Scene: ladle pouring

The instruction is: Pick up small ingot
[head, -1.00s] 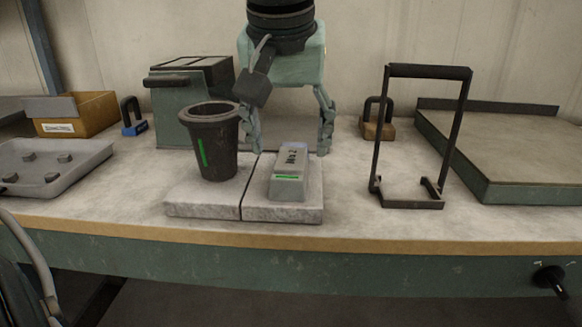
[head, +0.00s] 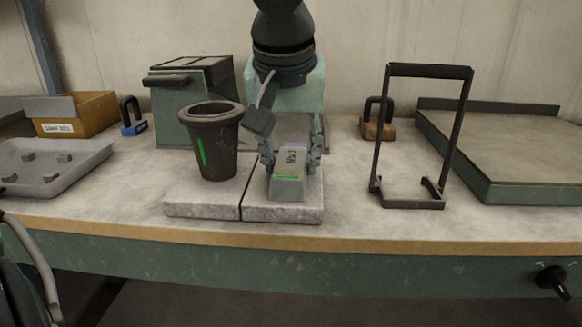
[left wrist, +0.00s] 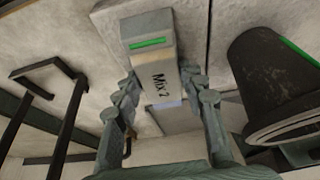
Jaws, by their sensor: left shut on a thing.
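A small grey ingot (head: 289,180) with a green stripe and the label "Mix 2" rests on the right pale stone slab (head: 284,212). My left gripper (head: 291,158) comes down from above and behind, and its fingers are shut on the ingot's two sides. In the left wrist view the same ingot (left wrist: 150,62) sits between the fingertips of the left gripper (left wrist: 158,90). I cannot see a gap beneath the ingot. My right gripper does not show in these views.
A dark crucible (head: 212,145) stands close by on the left slab (head: 199,199). A black upright frame (head: 376,140) stands to the right. A grey tray (head: 60,185) with several small lumps lies at the left. A green-edged platform (head: 505,150) fills the right side.

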